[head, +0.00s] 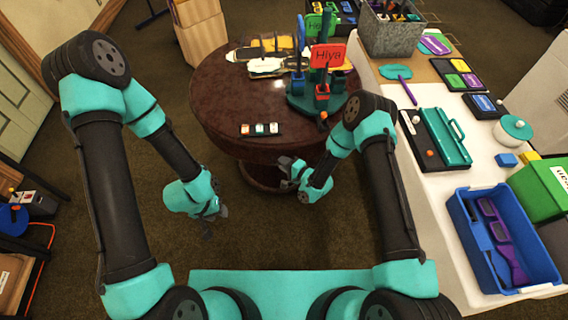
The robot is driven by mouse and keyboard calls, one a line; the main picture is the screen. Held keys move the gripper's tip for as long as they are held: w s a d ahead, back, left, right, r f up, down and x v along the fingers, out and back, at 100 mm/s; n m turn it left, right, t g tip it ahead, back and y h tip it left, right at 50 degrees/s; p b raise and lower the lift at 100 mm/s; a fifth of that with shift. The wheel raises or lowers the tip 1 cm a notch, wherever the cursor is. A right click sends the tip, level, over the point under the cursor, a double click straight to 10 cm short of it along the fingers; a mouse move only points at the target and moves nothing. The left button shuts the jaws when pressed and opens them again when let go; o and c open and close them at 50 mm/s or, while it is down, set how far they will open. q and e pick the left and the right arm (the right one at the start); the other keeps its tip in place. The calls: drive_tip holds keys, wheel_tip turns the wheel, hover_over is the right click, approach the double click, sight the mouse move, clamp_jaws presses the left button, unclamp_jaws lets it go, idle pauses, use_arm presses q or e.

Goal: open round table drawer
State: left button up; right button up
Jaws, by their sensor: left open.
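The round table (215,100) is dark reddish brown with a glossy top and stands in front of me in the head view. I cannot make out a drawer front or handle on its near side. My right gripper (286,173) is low at the table's near edge, in front of the pedestal. I cannot tell whether it touches the table or whether its fingers are apart. My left gripper (214,222) is open and empty, pointing down over the carpet, to the left of and nearer than the table.
A white side table (420,195) on the right holds a blue bin (470,232) and a teal case. A cabinet (202,35) stands behind.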

drive_tip(key=shift+c, duration=0.2)
clamp_jaws()
idle(0.3)
